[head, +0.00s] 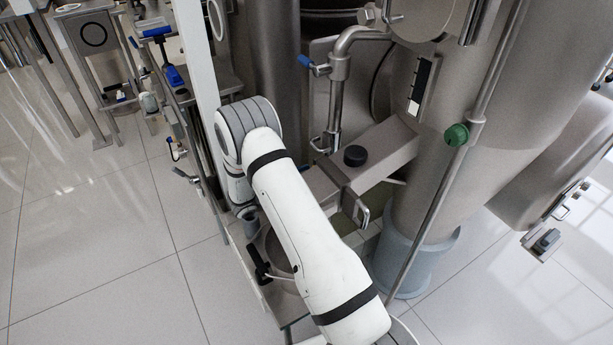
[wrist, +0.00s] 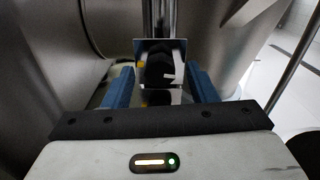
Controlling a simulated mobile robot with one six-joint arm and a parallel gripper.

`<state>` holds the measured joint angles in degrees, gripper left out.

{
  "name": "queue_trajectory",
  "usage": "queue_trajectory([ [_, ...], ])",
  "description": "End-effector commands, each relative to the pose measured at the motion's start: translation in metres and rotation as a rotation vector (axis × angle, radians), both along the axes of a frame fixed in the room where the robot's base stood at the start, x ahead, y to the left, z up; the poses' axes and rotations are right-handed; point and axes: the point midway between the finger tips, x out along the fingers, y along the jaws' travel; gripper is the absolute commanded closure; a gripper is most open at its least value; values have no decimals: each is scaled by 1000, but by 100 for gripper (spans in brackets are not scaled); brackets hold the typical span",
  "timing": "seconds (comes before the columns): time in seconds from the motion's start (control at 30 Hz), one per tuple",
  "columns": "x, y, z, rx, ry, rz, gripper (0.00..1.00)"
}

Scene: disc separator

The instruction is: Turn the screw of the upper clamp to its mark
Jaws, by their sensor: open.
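In the wrist view, my gripper (wrist: 160,76) is open, with one blue finger on each side of a dark screw head (wrist: 158,66). The screw head sits in front of a square metal plate (wrist: 180,44). A short white line shows at its lower right, and a small yellow spot (wrist: 141,65) lies on its left. The fingers look apart from the screw head, but the dim picture leaves contact unclear. The lower part of the screw is in shadow. In the head view, my white arm covers the middle, and I cannot make out my gripper or this screw there.
In the head view, a black knob (head: 355,155) sits on a steel box beside a bent pipe (head: 338,95). A green knob (head: 456,134) is on a slanted rod near the large steel vessel (head: 520,110).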

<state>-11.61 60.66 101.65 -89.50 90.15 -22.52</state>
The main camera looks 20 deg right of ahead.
Motion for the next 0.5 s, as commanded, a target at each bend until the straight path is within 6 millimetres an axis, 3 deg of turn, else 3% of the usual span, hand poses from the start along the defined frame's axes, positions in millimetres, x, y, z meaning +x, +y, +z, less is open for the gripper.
queue_trajectory([
  [0.07,0,0,0,0,0,0,48],
  [0.5,0,0,0,0,0,-1,84],
])
